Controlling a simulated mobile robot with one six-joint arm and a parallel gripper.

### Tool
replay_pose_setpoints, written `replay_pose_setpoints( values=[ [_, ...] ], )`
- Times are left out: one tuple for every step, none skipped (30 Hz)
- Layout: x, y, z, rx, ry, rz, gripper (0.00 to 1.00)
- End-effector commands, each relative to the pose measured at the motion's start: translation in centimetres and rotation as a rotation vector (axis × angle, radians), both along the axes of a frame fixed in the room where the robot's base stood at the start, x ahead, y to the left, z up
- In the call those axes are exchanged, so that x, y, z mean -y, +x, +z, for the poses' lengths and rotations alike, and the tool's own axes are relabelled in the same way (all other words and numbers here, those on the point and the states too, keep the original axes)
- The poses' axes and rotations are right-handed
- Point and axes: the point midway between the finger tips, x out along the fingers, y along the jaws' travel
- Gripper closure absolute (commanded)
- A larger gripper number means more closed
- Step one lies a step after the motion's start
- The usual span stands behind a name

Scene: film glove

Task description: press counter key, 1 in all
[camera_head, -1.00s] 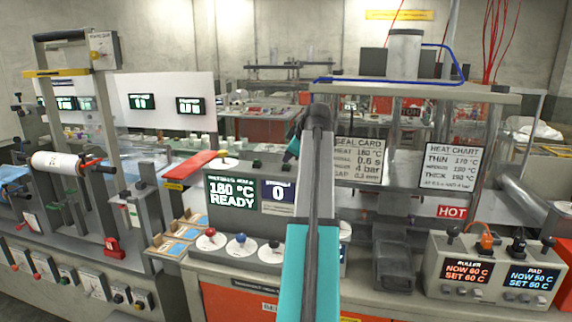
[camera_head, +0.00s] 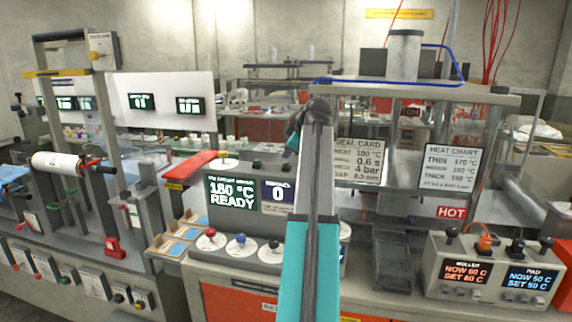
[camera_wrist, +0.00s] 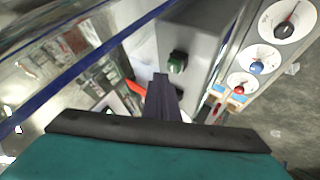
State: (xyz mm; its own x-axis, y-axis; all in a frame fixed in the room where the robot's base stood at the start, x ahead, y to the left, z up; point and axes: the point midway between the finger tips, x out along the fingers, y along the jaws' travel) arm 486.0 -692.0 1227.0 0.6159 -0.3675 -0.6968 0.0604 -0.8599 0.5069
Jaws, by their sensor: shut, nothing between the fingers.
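The grey control box has a counter display (camera_head: 279,193) that reads 0, beside a larger display (camera_head: 233,191) reading 180 °C READY. A dark green key (camera_head: 257,163) sits on the box's top; it shows in the wrist view (camera_wrist: 177,62) just right of my fingertips. My gripper (camera_wrist: 160,82) is shut and empty, over the box top. A second key may lie behind the fingers, mostly hidden. In the head view my arm covers the box's right part, and only a small teal part of the gripper (camera_head: 291,146) shows. I cannot tell whether the fingertips touch anything.
Red, blue and black knobs (camera_head: 240,241) line the box's front. A seal card (camera_head: 358,162) and heat chart (camera_head: 452,166) stand to the right, with a HOT sign (camera_head: 451,212) below. A red bar (camera_head: 190,167) lies left of the box. A dark tray (camera_head: 393,262) is right of my arm.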

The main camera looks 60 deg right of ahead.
Motion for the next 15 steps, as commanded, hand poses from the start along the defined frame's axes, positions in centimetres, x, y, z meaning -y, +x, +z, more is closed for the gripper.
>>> replay_pose_setpoints(
  values=[
    [0.0,0.0,0.0,0.0,0.0,0.0,1.0],
    [0.0,0.0,0.0,0.0,0.0,0.0,1.0],
    [0.0,0.0,0.0,0.0,0.0,0.0,1.0],
    [0.0,0.0,0.1,0.0,0.0,0.0,1.0],
    [0.0,0.0,0.1,0.0,0.0,0.0,1.0],
    [0.0,0.0,0.3,0.0,0.0,0.0,1.0],
    [0.0,0.0,0.4,0.0,0.0,0.0,1.0],
    [0.0,0.0,0.5,0.0,0.0,0.0,1.0],
    [0.0,0.0,0.8,0.0,-0.001,-0.001,1.0],
    [0.0,0.0,1.0,0.0,-0.001,0.0,1.0],
    [0.0,0.0,1.2,0.0,-0.001,0.0,1.0],
    [0.0,0.0,1.5,0.0,-0.001,0.0,1.0],
    [0.0,0.0,1.7,0.0,-0.001,0.0,1.0],
    [0.0,0.0,1.9,0.0,-0.001,0.0,1.0],
    [0.0,0.0,2.2,0.0,-0.001,0.0,1.0]
  ],
)
